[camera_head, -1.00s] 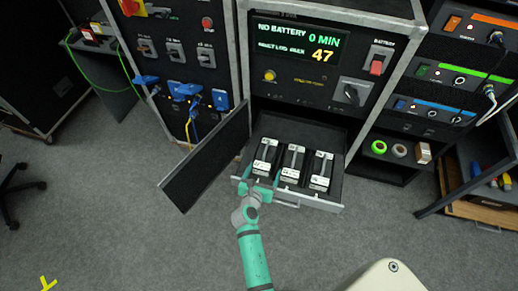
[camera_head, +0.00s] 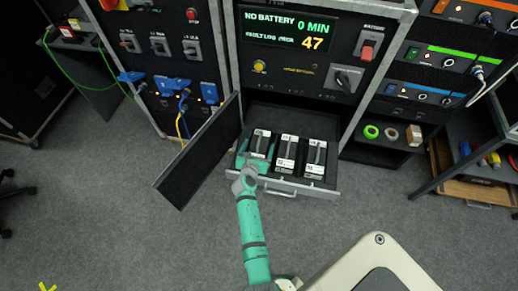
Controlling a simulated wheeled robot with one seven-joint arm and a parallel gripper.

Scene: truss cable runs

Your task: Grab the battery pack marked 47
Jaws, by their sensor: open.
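Three black battery packs with grey handles and white labels stand in a row in the open drawer (camera_head: 318,191): the left pack (camera_head: 261,144), the middle pack (camera_head: 287,154) and the right pack (camera_head: 315,158). The labels are too small to read, so I cannot tell which is marked 47. My teal gripper (camera_head: 254,160) is open at the drawer's front left corner, over the front edge and close to the left pack. It hides that pack's lower part. I cannot tell whether it touches the pack.
The panel display (camera_head: 290,30) above reads "NO BATTERY 0 MIN" and 47. An open black door (camera_head: 198,155) stands left of the drawer, close to my arm. A shelf on the right holds a green tape roll (camera_head: 371,132). The grey floor in front is mostly clear.

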